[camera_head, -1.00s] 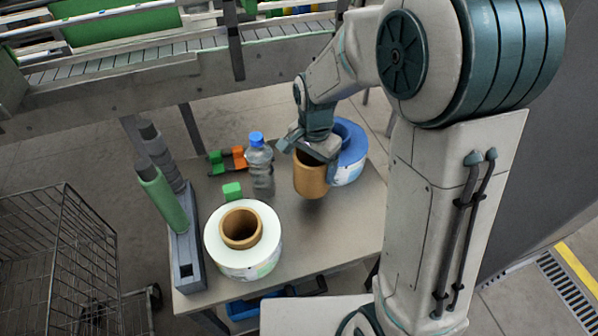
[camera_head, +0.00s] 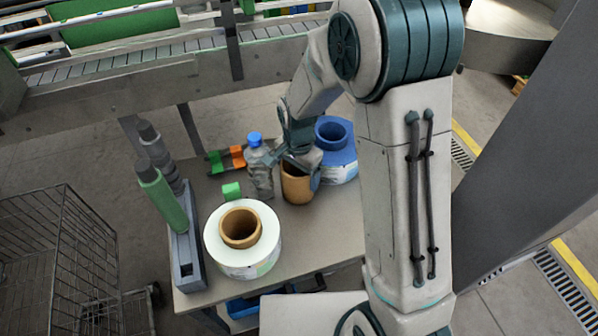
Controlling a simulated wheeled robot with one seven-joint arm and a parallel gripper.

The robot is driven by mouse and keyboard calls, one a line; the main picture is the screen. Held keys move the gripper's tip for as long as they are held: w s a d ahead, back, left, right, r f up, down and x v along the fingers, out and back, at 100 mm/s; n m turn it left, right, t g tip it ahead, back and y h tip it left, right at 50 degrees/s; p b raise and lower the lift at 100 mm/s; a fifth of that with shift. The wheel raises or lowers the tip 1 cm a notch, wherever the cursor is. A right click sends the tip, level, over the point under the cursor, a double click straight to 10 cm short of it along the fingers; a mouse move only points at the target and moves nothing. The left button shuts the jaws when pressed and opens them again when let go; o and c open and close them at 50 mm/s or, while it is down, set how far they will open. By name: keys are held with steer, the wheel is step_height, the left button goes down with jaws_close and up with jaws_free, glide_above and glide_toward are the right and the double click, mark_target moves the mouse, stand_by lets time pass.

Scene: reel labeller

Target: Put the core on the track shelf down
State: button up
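The brown cardboard core (camera_head: 297,190) is upright near the back middle of the table (camera_head: 322,228), between the bottle and the blue reel. Its base looks at or very near the table top; I cannot tell exact contact. My gripper (camera_head: 298,165) is over the core's top, with a finger at its right side, and appears shut on it. The gripper partly covers the core's rim. I cannot make out a separate track shelf by name.
A clear bottle with a blue cap (camera_head: 260,168) stands close left of the core. A blue reel (camera_head: 337,155) is close right. A white reel (camera_head: 262,225) with its own brown core is in front. A grey rack (camera_head: 187,255) holds rollers. Table room is free at front right.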

steer(key=o, duration=1)
steer(key=shift+f, duration=0.15)
step_height(320, 180, up, 12)
steer(key=r, duration=0.1)
steer(key=s+d+r+n+t, duration=0.1)
steer(key=s+d+n, duration=0.1)
steer(key=s+d, duration=0.2)
steer(key=s+d+r+n+t, duration=0.1)
steer(key=s+d+r+n, duration=0.1)
steer(key=s, duration=0.5)
steer(key=s+d+r+n+t, duration=0.1)
steer(key=s+d+r+n, duration=0.1)
steer(key=s+d+n, duration=0.2)
steer(key=shift+s+d+r, duration=0.1)
steer(key=shift+s+d, duration=0.45)
steer(key=shift+d, duration=0.2)
steer(key=shift+s+d+r, duration=0.1)
steer(key=shift+s+d, duration=0.45)
steer(key=shift+d, duration=0.2)
